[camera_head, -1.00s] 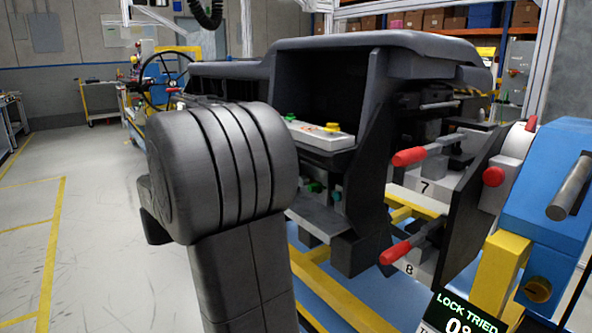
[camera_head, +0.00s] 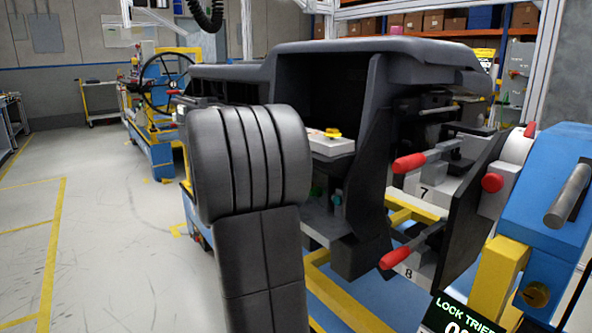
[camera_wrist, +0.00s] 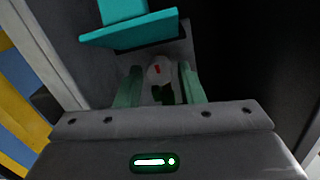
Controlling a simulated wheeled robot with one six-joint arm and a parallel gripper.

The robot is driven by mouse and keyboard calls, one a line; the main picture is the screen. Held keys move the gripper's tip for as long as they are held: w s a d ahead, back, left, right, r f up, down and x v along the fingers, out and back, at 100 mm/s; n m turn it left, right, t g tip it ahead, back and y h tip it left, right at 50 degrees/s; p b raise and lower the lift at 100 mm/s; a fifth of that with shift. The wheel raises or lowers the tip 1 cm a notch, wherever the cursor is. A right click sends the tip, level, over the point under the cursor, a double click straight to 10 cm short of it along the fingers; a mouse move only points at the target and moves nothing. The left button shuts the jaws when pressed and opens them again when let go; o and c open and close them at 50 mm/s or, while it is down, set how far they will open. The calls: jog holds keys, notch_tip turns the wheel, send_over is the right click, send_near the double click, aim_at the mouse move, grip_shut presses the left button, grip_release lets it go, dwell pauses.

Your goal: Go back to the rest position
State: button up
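My arm stands bent in front of the dashboard module (camera_head: 400,48) in the head view and hides part of its left side. My gripper is out of sight there, behind my arm or the module. In the wrist view, my gripper (camera_wrist: 160,82) has its two greenish fingers apart. A pale round piece with a red mark (camera_wrist: 158,68) shows between or beyond them, with visible gaps on both sides. A teal part (camera_wrist: 130,28) lies just ahead of the fingertips, close to a grey surface. I cannot tell whether anything touches the fingers.
A light panel with a yellow button (camera_head: 332,134) sits in the module's opening. Red-handled clamps (camera_head: 408,162) and a blue fixture (camera_head: 560,185) stand at the right. A steering-wheel station (camera_head: 160,85) is behind. The floor at the left (camera_head: 110,230) is clear.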

jog(key=n+p, duration=0.4)
jog(key=shift+r, duration=0.3)
jog(key=n+p, duration=0.3)
jog(key=n, duration=0.1)
jog(key=shift+p, duration=0.35)
jog(key=n+p, duration=0.3)
jog(key=shift+n+g, duration=0.3)
jog(key=shift+n, duration=0.1)
jog(key=shift+w+a+f+n+p, duration=0.1)
jog(key=shift+n+p, duration=0.3)
jog(key=shift+n, duration=0.4)
jog(key=shift+f+n+p, duration=0.1)
jog(key=shift+n+p, duration=0.3)
jog(key=shift+n, duration=0.4)
jog(key=shift+r, duration=0.1)
